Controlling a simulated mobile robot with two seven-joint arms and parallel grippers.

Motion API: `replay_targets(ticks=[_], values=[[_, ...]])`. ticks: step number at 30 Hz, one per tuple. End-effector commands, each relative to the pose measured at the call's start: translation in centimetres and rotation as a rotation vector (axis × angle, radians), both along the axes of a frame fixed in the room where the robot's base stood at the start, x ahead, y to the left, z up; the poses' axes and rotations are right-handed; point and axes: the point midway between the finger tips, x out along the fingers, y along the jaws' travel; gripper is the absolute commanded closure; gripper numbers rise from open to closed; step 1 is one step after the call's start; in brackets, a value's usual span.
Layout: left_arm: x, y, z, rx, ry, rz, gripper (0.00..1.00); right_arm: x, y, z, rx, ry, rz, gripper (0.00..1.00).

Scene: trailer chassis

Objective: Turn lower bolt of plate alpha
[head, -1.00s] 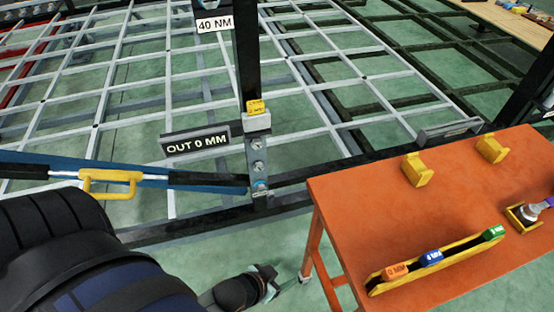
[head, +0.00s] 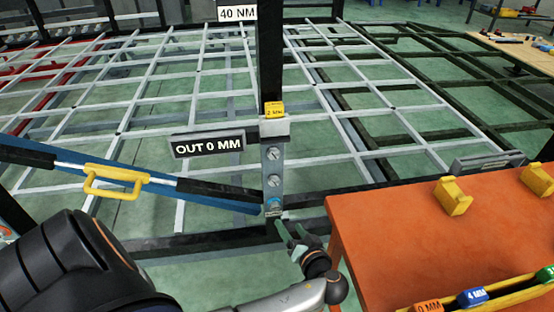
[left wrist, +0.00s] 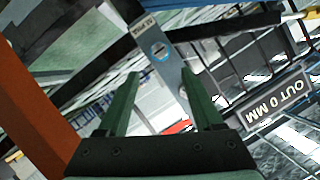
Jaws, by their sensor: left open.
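The grey metal plate (head: 273,172) is fixed upright on the dark post, with several bolts in a column. Its lower bolt (head: 274,204) has a blue ring and sits near the plate's bottom end. The lower bolt (left wrist: 159,52) also shows in the left wrist view, beyond the gap between my fingertips. My left gripper (head: 291,230) is open and empty, just below and a little right of the lower bolt, apart from it. In the left wrist view its two green fingers (left wrist: 160,76) point toward the plate (left wrist: 172,76). My right gripper is not in view.
A blue bar with a yellow handle (head: 113,180) runs from the left to the plate's lower end. An orange table (head: 385,235) stands close on the right with yellow holders. The "OUT 0 MM" sign (head: 208,144) stands left of the plate.

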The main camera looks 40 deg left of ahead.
Motion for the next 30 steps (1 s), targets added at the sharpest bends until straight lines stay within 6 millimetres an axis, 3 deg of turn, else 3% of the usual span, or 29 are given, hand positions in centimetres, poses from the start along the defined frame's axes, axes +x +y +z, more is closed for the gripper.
replay_targets(ticks=[9, 15, 29, 30], values=[[2.8, 5.6, -2.1, 0.003, 0.001, 0.000, 0.32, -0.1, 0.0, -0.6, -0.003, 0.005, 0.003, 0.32], [4.1, 8.2, -3.3, 0.000, 0.002, 0.000, 0.32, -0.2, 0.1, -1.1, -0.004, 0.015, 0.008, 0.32], [4.7, 9.3, -3.7, -0.003, 0.002, 0.000, 0.32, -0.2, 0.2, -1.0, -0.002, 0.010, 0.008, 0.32], [4.7, 9.3, -3.7, -0.002, 0.003, -0.001, 0.36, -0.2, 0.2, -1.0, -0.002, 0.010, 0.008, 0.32]])
